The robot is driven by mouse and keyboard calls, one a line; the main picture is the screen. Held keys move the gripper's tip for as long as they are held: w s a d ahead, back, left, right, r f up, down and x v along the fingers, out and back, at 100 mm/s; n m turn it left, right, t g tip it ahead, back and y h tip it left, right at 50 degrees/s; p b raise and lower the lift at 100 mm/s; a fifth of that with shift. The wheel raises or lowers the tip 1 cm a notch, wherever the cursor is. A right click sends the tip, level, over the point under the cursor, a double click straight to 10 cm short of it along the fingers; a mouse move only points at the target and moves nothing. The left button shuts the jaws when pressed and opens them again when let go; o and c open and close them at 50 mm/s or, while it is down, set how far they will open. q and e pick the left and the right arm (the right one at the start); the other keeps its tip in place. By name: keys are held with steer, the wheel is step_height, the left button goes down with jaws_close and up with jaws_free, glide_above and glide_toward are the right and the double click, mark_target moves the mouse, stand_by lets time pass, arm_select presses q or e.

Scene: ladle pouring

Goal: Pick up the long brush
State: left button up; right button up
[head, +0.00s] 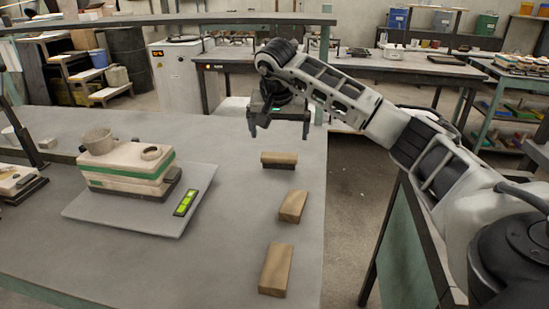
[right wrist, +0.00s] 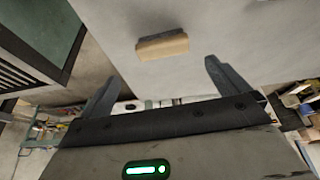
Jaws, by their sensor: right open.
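A wooden brush (head: 279,159) with a dark bristle strip along its lower side lies near the table's far right corner. It also shows in the right wrist view (right wrist: 162,47), beyond the gap between the fingers. Two more wooden blocks, a middle one (head: 293,206) and a nearer one (head: 276,270), lie along the right edge; no bristles are visible on them. My right gripper (head: 279,126) is open and empty, above the table and apart from the brush; its fingers also show in the right wrist view (right wrist: 160,76). My left gripper is out of view.
The grey table (head: 225,150) is clear between the plate and the blocks. Its right edge drops to the floor.

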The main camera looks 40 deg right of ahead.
mark_target(279, 155)
steer(key=x, duration=1.1)
steer(key=shift+w+d+f, duration=0.15)
steer(key=shift+w, duration=0.3)
steer(key=c, duration=0.7)
